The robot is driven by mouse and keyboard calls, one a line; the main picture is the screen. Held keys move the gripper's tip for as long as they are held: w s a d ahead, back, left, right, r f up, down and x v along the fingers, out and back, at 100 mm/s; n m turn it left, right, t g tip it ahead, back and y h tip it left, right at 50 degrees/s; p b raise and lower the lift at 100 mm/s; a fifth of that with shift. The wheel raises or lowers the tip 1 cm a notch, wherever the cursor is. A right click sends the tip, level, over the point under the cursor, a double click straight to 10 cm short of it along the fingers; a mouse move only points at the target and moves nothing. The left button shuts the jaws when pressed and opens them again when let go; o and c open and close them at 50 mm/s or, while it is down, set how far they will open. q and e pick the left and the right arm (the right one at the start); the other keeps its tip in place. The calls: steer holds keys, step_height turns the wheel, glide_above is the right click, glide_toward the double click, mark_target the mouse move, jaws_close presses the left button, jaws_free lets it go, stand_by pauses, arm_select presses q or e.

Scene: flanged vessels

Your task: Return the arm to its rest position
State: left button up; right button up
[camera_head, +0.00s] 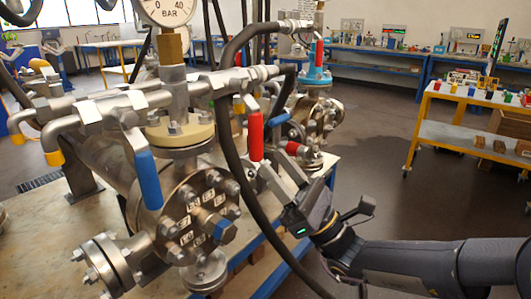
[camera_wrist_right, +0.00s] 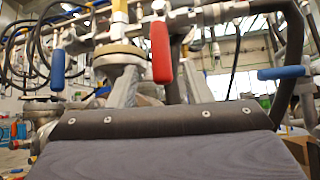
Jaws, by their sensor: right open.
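My right gripper (camera_head: 273,168) is open, with its fingers pointing up and left toward the red valve handle (camera_head: 255,135). The handle hangs down from the pipework, close to the fingertips. In the right wrist view, the red handle (camera_wrist_right: 161,52) hangs above and between my two fingers (camera_wrist_right: 152,88). Nothing is seen gripped, and I cannot tell whether a finger touches the handle. My left gripper is not in view.
A flanged steel vessel (camera_head: 184,205) with a blue handle (camera_head: 148,180) and a pressure gauge (camera_head: 168,10) stands on the bench. A black hose (camera_head: 235,165) loops down beside my right gripper. A yellow-framed cart (camera_head: 465,140) stands right. Floor between is clear.

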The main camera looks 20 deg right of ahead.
steer(key=shift+s+d+f, duration=0.2)
steer(key=shift+s+f, duration=0.05)
steer(key=shift+f, duration=0.1)
steer(key=s+a+f+n+g+h, duration=0.2)
steer(key=s+a+f+n+g, duration=0.35)
steer(key=s+n+g, duration=0.3)
steer(key=s+a+f+n+g+h, duration=0.2)
steer(key=s+a+f+n+g, duration=0.2)
steer(key=s+f+n+g, duration=0.4)
steer(key=s+d+f+n+t+h, duration=0.2)
steer(key=d+f+n+t+h, duration=0.2)
steer(key=d+f+n+h, duration=0.8)
step_height(320, 180, up, 24)
steer(key=d+m+p, duration=0.1)
steer(key=m+p, duration=0.2)
steer(key=p, duration=2)
steer(key=shift+w+d+r+g+p, duration=0.15)
steer(key=shift+d+r+g+p, duration=0.1)
steer(key=shift+d+g+p, duration=0.15)
